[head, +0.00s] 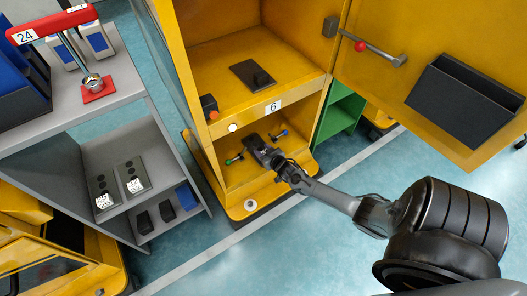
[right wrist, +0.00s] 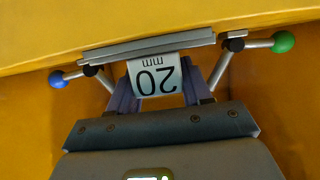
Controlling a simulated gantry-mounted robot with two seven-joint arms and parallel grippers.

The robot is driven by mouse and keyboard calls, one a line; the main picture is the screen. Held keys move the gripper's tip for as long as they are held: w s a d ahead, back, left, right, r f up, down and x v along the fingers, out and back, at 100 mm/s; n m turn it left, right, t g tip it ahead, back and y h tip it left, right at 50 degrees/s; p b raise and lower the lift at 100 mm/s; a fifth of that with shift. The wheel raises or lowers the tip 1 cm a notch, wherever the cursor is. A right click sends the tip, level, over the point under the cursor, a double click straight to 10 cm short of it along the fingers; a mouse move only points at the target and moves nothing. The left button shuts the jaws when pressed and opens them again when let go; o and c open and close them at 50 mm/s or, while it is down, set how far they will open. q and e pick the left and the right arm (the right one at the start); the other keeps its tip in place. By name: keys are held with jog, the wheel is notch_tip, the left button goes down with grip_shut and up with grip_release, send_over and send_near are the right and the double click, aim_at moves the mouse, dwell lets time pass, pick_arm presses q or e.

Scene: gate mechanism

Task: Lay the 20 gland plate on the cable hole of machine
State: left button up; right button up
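The 20 gland plate (right wrist: 150,46) shows nearly edge-on in the right wrist view as a grey plate, with a white "20 mm" label (right wrist: 155,76) below it. My right gripper (right wrist: 157,92) has a finger on each side of the labelled part and seems shut on it. In the head view my right gripper (head: 277,164) reaches into the lower bay of the yellow machine (head: 248,206), marked 6, with the dark plate (head: 256,146) at its tip. The cable hole is hidden; I cannot tell whether the plate touches its seat. My left gripper is not in view.
A green-ball lever (head: 232,160) and a blue-ball lever (head: 284,133) flank the plate. The machine's door (head: 430,65) stands open at right. A grey cart (head: 98,152) at left carries two labelled plates (head: 104,198) on its lower shelf. A red-ball handle (head: 361,46) juts from the door.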

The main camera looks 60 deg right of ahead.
jog(key=o, duration=0.5)
jog(key=shift+w+d, duration=0.1)
jog(key=shift+o, duration=0.2)
jog(key=shift+s+a+r+p, duration=0.3)
jog(key=shift+s+r+p, duration=0.05)
jog(key=shift+s+p, duration=0.25)
jog(key=p+v, duration=0.6)
jog(key=v, duration=0.3)
jog(key=shift+s, duration=0.2)
jog(key=shift+a, duration=0.1)
